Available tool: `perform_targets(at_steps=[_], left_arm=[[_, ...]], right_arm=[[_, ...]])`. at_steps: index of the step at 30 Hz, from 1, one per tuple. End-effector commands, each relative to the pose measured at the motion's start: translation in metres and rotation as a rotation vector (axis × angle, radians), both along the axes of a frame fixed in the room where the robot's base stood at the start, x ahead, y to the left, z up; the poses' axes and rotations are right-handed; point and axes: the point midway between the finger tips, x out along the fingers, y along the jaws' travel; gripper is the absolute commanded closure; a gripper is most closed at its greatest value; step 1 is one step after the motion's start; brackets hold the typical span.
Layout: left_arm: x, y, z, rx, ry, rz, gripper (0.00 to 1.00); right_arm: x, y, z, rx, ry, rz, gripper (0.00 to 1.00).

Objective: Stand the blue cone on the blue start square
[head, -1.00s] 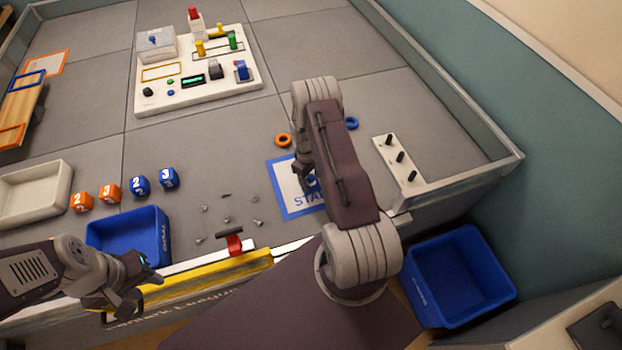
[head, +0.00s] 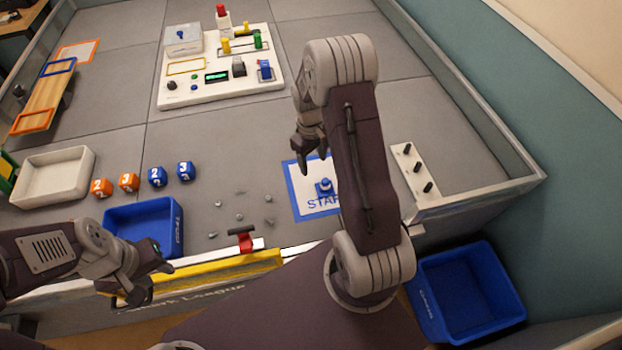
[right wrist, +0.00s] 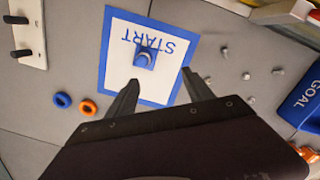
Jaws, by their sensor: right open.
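The blue cone (head: 325,188) with a pale band stands upright on the white, blue-bordered start square (head: 299,193), near its START lettering. In the right wrist view the cone (right wrist: 144,60) is inside the border of the start square (right wrist: 121,70). My right gripper (head: 314,168) is open and empty, raised above the square and apart from the cone. Its spread fingers (right wrist: 161,77) show in the right wrist view, with the cone beyond their tips. My left gripper (head: 156,284) is open and empty at the table's front edge. My right arm hides the square's right part.
Several screws (head: 240,216) lie left of the square. A blue bin (head: 140,213), numbered cubes (head: 157,176) and a white tray (head: 50,176) are farther left. A pegged board (head: 423,190) is at right. Orange (right wrist: 88,107) and blue (right wrist: 62,100) rings lie near the square.

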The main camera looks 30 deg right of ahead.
Motion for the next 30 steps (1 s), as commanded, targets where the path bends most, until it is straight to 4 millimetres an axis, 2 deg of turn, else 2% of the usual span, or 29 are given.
perform_targets(at_steps=[1, 3, 6, 9, 12, 14, 20, 23, 30], left_arm=[[0.000, 0.000, 0.000, 0.000, 0.000, 0.000, 0.64], [0.000, 0.000, 0.000, 0.000, 0.000, 0.000, 0.64], [0.000, 0.000, 0.000, 0.000, 0.000, 0.000, 0.64], [0.000, 0.000, 0.000, 0.000, 0.000, 0.000, 0.64], [0.000, 0.000, 0.000, 0.000, 0.000, 0.000, 0.64], [0.000, 0.000, 0.000, 0.000, 0.000, 0.000, 0.64], [0.000, 0.000, 0.000, 0.000, 0.000, 0.000, 0.64], [0.000, 0.000, 0.015, 0.000, 0.000, 0.000, 0.64], [0.000, 0.000, 0.010, 0.000, 0.000, 0.000, 0.64]], right_arm=[[-0.012, 0.025, 0.023, 0.000, -0.031, -0.019, 0.40], [-0.036, 0.057, 0.048, 0.008, -0.072, -0.073, 0.40], [-0.076, 0.091, 0.070, 0.026, -0.119, -0.143, 0.40], [-0.109, 0.111, 0.080, 0.043, -0.149, -0.197, 0.40], [-0.126, 0.119, 0.083, 0.052, -0.162, -0.226, 0.40], [-0.129, 0.120, 0.083, 0.054, -0.165, -0.233, 0.40], [-0.129, 0.120, 0.083, 0.054, -0.163, -0.235, 0.40], [-0.129, 0.119, 0.098, 0.054, -0.163, -0.234, 0.40], [-0.129, 0.119, 0.093, 0.054, -0.162, -0.233, 0.40]])
